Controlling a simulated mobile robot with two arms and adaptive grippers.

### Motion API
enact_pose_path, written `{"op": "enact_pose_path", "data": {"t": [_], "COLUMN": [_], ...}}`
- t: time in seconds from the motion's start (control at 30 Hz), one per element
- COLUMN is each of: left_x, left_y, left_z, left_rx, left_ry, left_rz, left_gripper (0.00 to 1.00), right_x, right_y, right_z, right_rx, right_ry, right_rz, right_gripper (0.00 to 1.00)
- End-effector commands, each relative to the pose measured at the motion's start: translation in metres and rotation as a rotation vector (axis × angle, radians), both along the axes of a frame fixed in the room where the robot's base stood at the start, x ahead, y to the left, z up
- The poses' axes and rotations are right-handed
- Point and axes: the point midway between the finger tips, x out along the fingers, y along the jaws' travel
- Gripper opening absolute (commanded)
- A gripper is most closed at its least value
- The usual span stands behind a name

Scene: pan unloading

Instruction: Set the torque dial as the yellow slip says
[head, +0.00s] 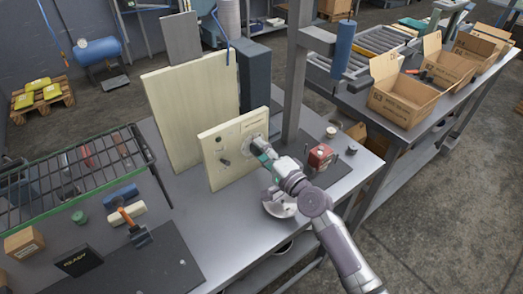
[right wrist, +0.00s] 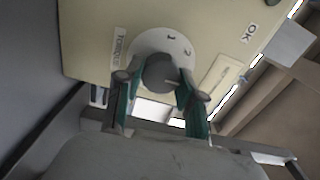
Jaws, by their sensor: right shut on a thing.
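The cream control panel (head: 225,172) stands on the metal bench, and it fills the upper part of the right wrist view (right wrist: 90,35). Its white dial plate (right wrist: 150,38) shows the numbers 1 and 2, with a TORQUE label (right wrist: 117,46) beside it. My right gripper (head: 262,148) is at the panel's right side. In the right wrist view its two green-sided fingers are shut on the grey torque knob (right wrist: 160,74). The fingers hide the plate's lower part, and I cannot read the setting. I cannot make out the yellow slip. My left gripper is out of view.
A red-and-grey device (head: 319,157) stands just right of my right arm. A wire rack (head: 65,180) and a hammer-like tool (head: 133,226) are at the left. A tall cream board (head: 185,100) stands behind the panel. Open cartons (head: 400,100) line the right-hand table.

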Motion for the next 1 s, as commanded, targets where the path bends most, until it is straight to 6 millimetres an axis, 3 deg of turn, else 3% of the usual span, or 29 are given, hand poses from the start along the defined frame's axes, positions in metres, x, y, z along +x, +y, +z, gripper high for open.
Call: {"op": "enact_pose_path", "data": {"t": [0.6,0.63,0.77,1.0], "left_x": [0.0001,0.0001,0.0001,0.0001], "left_y": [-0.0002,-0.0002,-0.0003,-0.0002], "left_z": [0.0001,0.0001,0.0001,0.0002], "left_rx": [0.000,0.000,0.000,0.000], "left_ry": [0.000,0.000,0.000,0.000], "left_rz": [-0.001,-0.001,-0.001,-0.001], "left_gripper": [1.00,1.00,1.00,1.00], "right_x": [-0.0003,-0.0003,-0.0003,-0.0001], "right_y": [-0.0001,-0.0001,-0.0001,-0.0001], "right_z": [-0.0018,-0.0018,-0.0015,-0.0007], "right_rx": [0.032,0.032,0.032,0.033], "right_ry": [0.027,0.027,0.026,0.025], "right_rz": [0.001,0.001,0.001,0.000], "right_gripper": [0.04,0.42,0.63,0.64]}}
